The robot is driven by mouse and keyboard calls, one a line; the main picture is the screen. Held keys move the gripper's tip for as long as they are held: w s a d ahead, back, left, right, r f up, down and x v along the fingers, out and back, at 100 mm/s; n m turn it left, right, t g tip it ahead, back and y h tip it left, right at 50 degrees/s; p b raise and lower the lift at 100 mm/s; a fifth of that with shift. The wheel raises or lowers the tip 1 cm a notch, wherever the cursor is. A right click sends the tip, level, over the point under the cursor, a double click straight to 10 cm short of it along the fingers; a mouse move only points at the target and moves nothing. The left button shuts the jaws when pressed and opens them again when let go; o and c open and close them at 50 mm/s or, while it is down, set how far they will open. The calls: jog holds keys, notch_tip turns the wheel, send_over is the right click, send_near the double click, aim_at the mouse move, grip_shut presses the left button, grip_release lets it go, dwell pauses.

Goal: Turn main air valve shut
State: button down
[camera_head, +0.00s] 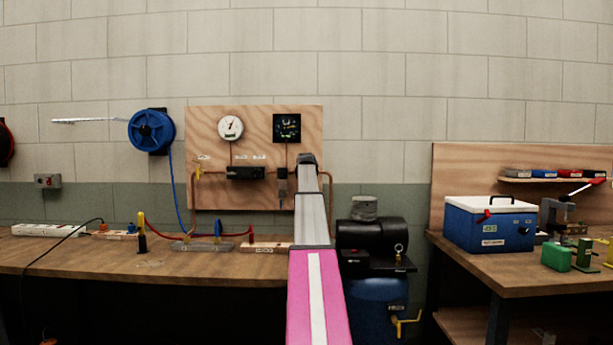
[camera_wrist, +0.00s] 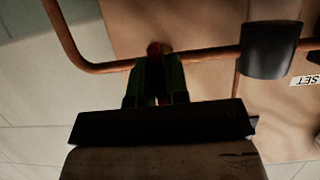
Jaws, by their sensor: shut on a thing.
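My gripper (camera_wrist: 158,68) shows in the wrist view with two dark green fingers closed at the copper pipe (camera_wrist: 104,68). A small red and yellow piece (camera_wrist: 154,48), which I take as the main air valve's handle, shows at the fingertips. The fingers hide most of it, so I cannot tell how far it is turned. In the head view my arm reaches up to the right part of the wooden panel (camera_head: 225,128). The arm's dark end covers that stretch of pipe, and the valve is hidden there.
The panel carries a white gauge (camera_head: 230,127), a black square instrument (camera_head: 287,128) and a black block (camera_head: 245,173). In the wrist view a black cylinder (camera_wrist: 270,50) sits on the pipe. A blue-tanked compressor (camera_head: 379,300) and a blue cooler (camera_head: 490,227) stand to the right.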

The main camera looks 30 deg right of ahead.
dwell(0.3)
jog(key=c, duration=1.2)
grip_release()
jog(key=shift+s, duration=0.1)
jog(key=v, duration=1)
jog(key=shift+s, duration=0.3)
jog(key=shift+a+r, duration=0.15)
